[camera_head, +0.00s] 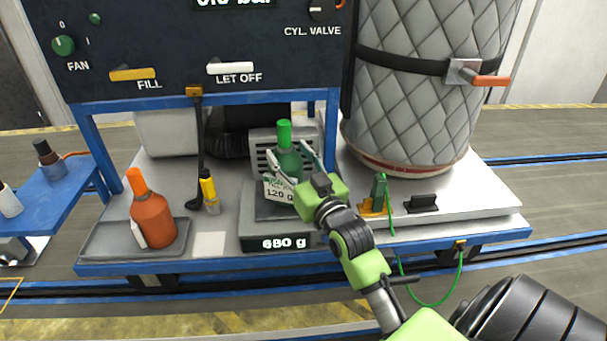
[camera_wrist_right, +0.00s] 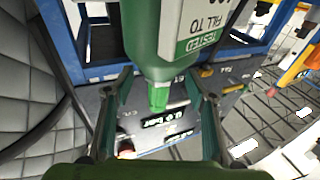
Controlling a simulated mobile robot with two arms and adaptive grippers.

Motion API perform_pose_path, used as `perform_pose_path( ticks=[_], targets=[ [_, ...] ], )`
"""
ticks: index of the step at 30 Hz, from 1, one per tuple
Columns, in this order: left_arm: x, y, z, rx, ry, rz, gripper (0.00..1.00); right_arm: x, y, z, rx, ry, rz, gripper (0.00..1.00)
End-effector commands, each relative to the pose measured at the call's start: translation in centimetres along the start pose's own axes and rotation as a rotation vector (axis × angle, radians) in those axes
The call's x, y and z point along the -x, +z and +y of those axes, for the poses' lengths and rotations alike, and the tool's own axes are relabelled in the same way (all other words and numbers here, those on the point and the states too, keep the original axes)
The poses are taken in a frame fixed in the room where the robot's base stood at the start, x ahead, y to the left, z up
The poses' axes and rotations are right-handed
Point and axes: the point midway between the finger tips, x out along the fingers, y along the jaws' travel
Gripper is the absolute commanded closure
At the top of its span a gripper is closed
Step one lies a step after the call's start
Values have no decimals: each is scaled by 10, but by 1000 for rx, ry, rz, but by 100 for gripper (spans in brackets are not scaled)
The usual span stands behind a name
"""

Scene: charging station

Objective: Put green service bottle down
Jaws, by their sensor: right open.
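The green service bottle (camera_head: 288,165) stands upright on the scale (camera_head: 262,232), its bright green cap on top and a white label reading 120 g low on its front. The scale display reads 680 g. My right gripper (camera_head: 286,152) is at the bottle's upper part with its fingers spread on either side. In the right wrist view the bottle (camera_wrist_right: 192,45) shows large between and beyond the open fingers (camera_wrist_right: 159,76), with its green cap pointing at the gap. Whether either finger touches it I cannot tell. My left gripper is out of view.
An orange bottle (camera_head: 153,218) stands in a grey tray (camera_head: 103,240) at the left. A yellow-and-black tool (camera_head: 209,190) stands between tray and scale. A green-and-orange clamp (camera_head: 378,195) and a quilted cylinder (camera_head: 420,95) are at the right. The control panel (camera_head: 190,50) overhangs behind.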

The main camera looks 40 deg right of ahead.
Motion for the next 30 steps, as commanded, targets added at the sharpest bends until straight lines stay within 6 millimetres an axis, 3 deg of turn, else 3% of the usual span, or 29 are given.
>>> perform_pose_path(
  ticks=[6, 13, 19, 30],
  targets=[
    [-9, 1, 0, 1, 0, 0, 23, 47, 3, 0, -1, 0, -4, 49],
    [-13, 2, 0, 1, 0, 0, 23, 80, 2, 0, 0, 1, -2, 49],
    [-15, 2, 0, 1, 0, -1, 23, 92, 0, 0, -1, 0, 0, 49],
    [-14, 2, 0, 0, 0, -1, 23, 92, 0, 0, -1, 0, 0, 49]
  ],
)
